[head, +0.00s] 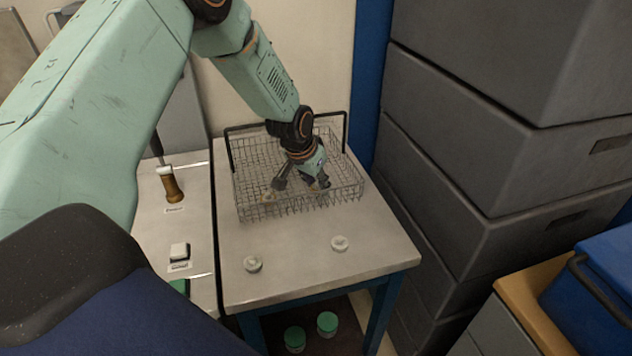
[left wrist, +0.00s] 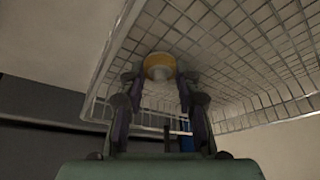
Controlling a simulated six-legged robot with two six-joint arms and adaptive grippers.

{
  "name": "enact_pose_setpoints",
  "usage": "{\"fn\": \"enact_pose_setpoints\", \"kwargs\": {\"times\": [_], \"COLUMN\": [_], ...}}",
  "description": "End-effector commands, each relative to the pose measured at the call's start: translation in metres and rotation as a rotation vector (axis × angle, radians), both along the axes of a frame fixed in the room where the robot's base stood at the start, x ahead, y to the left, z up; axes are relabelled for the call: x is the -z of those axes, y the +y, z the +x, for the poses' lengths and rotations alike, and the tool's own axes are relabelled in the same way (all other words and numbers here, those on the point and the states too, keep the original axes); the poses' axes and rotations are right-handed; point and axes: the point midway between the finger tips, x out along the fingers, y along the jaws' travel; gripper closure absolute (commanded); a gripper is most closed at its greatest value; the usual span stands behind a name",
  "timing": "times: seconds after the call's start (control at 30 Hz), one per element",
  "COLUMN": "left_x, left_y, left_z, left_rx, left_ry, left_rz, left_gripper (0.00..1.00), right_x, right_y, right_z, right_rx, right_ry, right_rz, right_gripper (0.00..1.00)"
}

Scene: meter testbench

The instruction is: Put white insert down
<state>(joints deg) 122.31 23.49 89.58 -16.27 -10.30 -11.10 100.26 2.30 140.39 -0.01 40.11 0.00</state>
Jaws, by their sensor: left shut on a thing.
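My left gripper (head: 299,187) reaches down into a wire basket (head: 246,177) on the table. In the left wrist view its two fingers (left wrist: 159,75) are shut on a small round piece, the white insert (left wrist: 158,73), pale at its near face with an amber-yellow band. The basket's wire mesh (left wrist: 235,50) lies close beyond the held piece; I cannot tell whether they touch. In the head view the fingers and the wires largely hide the piece. My right gripper is not in view.
Two white round pieces, one at left (head: 252,263) and one at right (head: 339,243), lie on the table in front of the basket. A white block (head: 179,250) and a brown-handled tool (head: 170,184) are on the left surface. Grey crates (head: 450,160) stand close on the right.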

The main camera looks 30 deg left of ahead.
Motion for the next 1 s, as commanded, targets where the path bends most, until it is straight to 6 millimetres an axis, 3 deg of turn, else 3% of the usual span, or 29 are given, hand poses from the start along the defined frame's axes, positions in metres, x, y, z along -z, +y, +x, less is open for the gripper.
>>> {"fn": "enact_pose_setpoints", "kwargs": {"times": [0.3, 0.67, 1.0], "left_x": [0.001, -0.004, -0.048], "left_y": [0.000, 0.000, 0.001], "left_z": [0.000, 0.000, -0.017], "left_rx": [0.000, -0.001, -0.001], "left_ry": [0.000, 0.000, -0.001], "left_rz": [0.000, 0.000, -0.002], "left_gripper": [0.45, 0.45, 0.45], "right_x": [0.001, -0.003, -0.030], "right_y": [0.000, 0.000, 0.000], "right_z": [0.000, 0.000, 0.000], "right_rx": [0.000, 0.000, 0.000], "right_ry": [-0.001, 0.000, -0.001], "right_rz": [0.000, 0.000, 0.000], "right_gripper": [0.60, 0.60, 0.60]}}
